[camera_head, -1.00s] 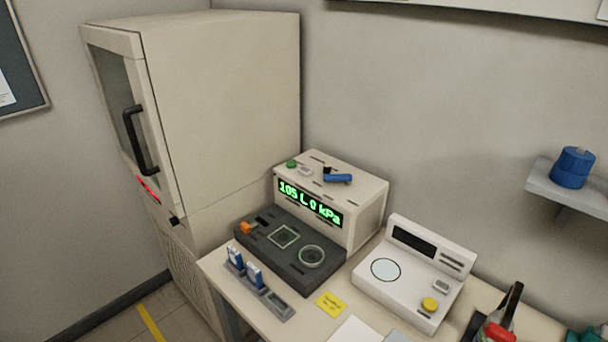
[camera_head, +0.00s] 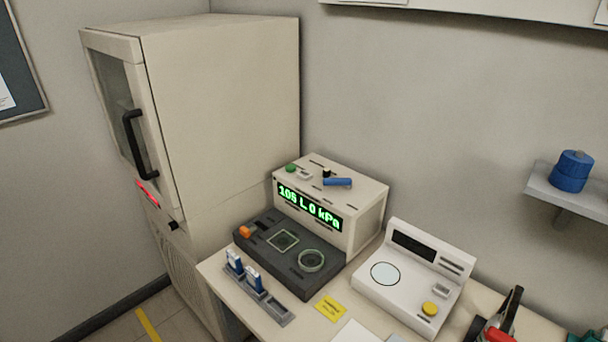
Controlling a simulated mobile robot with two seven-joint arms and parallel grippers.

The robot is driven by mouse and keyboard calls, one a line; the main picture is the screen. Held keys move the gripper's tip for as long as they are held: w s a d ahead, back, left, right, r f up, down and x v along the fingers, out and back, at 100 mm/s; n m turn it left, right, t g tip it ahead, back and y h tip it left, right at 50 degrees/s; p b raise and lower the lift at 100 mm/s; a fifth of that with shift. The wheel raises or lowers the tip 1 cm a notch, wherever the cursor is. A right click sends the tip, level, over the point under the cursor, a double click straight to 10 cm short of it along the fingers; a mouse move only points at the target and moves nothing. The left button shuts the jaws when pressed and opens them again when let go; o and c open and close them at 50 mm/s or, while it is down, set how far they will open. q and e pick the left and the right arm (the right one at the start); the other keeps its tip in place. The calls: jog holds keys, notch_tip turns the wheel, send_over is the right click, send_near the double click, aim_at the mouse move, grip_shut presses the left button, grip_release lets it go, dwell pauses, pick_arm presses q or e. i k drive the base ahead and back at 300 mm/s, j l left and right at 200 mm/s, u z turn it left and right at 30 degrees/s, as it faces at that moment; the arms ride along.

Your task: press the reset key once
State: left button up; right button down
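No key with a readable "reset" label shows. A beige instrument box (camera_head: 366,207) stands on the table with a lit green display (camera_head: 310,207) that seems to read "105 L 0 kPa". On its top are a green button (camera_head: 291,168), a small pale key (camera_head: 304,175) and a blue lever (camera_head: 338,182) beside a black knob. To its right, a white device (camera_head: 377,299) has a dark blank screen (camera_head: 413,246), a round pale plate, a yellow button (camera_head: 430,309) and a small grey key (camera_head: 441,290). Neither of my grippers is in view.
A dark base unit (camera_head: 316,289) with an orange part sits before the box. A grey rack (camera_head: 273,313) holds blue-and-white pieces. A tall cabinet (camera_head: 230,110) stands left. A yellow note (camera_head: 330,308) lies on the table. A wall shelf (camera_head: 566,203) holds a blue object.

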aim_at(304, 175)
jog(key=i+j, duration=0.2)
jog(key=j, duration=0.15)
jog(key=i+j, duration=0.15)
jog(key=j, duration=0.25)
jog(key=i+j, duration=0.2)
jog(key=j, duration=0.15)
jog(key=i+j+z, duration=0.1)
jog(key=j, duration=0.25)
jog(key=i+j, duration=0.25)
jog(key=j, duration=0.15)
jog(key=i+j, duration=0.15)
jog(key=j, duration=0.2)
jog(key=i+j, duration=0.15)
jog(key=j, duration=0.25)
jog(key=z, duration=0.05)
